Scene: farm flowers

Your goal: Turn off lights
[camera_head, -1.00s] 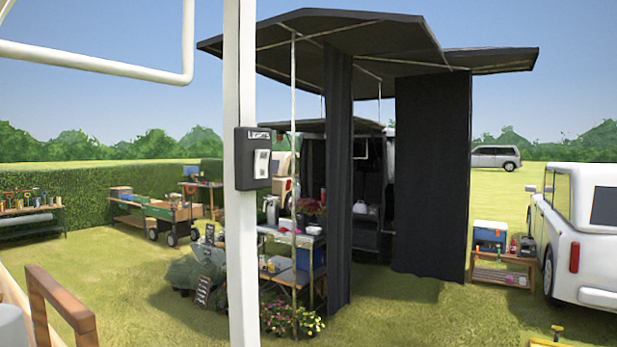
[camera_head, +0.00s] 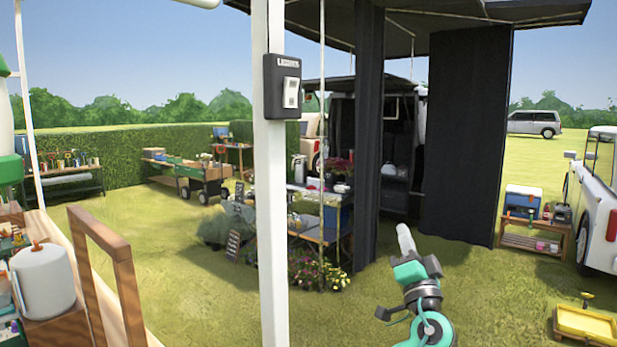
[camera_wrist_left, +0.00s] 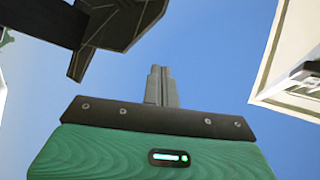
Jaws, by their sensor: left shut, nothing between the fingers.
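A black switch box (camera_head: 268,87) labelled as lights is fixed to a white post (camera_head: 268,200) near the middle of the head view. A white rocker switch (camera_head: 291,92) is on its front. My left gripper (camera_head: 405,238) is in the lower right of the head view, below and to the right of the box and apart from it, pointing up. In the left wrist view its fingers (camera_wrist_left: 161,86) are together and empty against the sky. The switch cannot be made out in the wrist view. My right gripper is not in view.
A black canopy with dark curtains (camera_head: 465,135) stands behind the post. A table with flowers (camera_head: 318,270) is behind the post's base. A wooden frame (camera_head: 112,260) and a white canister (camera_head: 42,280) are at lower left. A white vehicle (camera_head: 600,210) is at right.

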